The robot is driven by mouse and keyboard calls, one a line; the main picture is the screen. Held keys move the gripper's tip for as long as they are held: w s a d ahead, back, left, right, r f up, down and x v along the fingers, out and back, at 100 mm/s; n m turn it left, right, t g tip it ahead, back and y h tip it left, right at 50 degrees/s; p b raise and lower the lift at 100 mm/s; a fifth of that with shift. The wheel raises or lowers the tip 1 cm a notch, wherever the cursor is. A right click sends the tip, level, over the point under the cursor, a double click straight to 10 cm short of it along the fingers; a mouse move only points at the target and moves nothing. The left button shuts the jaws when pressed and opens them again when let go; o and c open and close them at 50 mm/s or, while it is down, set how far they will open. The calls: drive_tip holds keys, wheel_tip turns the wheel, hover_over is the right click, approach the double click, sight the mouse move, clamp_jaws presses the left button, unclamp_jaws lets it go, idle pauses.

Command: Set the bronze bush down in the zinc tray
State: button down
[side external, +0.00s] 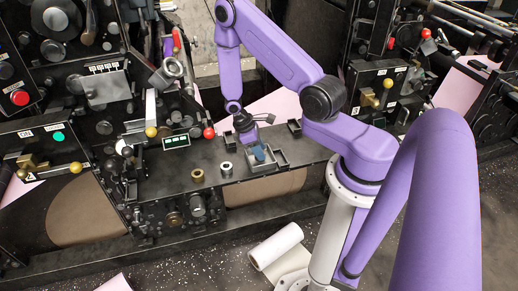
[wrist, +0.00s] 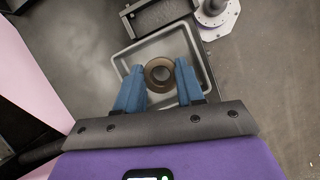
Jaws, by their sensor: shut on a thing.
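The bronze bush (wrist: 160,88) is a brown ring between the two blue fingers of my gripper (wrist: 160,72) in the wrist view. My gripper is shut on its sides. The zinc tray (wrist: 121,62) is a shallow grey square tray, and in the wrist view the bush appears within its rim. In the side view my gripper (side external: 259,154) points down over the zinc tray (side external: 283,161) on the dark bench. The bush cannot be made out there. I cannot tell whether the bush touches the tray floor.
A brass-coloured ring (side external: 197,175) and a silvery ring (side external: 226,168) stand on the bench left of the tray. A dark tray (wrist: 165,14) lies just beyond the zinc tray. Machine panels with knobs rise at the left of the bench.

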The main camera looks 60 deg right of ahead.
drive_tip(key=shift+f, duration=0.55)
drive_tip(key=c, duration=0.6)
unclamp_jaws()
drive_tip(key=v, duration=1.6)
drive_tip(key=a+r+n+t, duration=0.2)
drive_tip(key=a+r, duration=0.4)
drive_tip(key=a, duration=0.1)
drive_tip(key=s+a+r+n+y, duration=0.1)
drive_tip(key=s+a+r, duration=0.1)
drive_tip(key=s, duration=0.5)
drive_tip(key=s+a+r+n+t, duration=0.1)
drive_tip(key=s+a+r+n, duration=0.1)
drive_tip(key=s, duration=0.6)
drive_tip(key=s+a+r+n+t+y, duration=0.1)
drive_tip(key=s+a+r, duration=0.2)
drive_tip(key=s+a, duration=0.2)
drive_tip(key=shift+s+a+r+n+y, duration=0.1)
drive_tip(key=shift+s+r+n+y, duration=0.05)
drive_tip(key=shift+s, duration=0.45)
drive_tip(key=shift+s+r+n+y, duration=0.15)
drive_tip(key=shift+s+r, duration=0.05)
drive_tip(key=shift+s, duration=0.45)
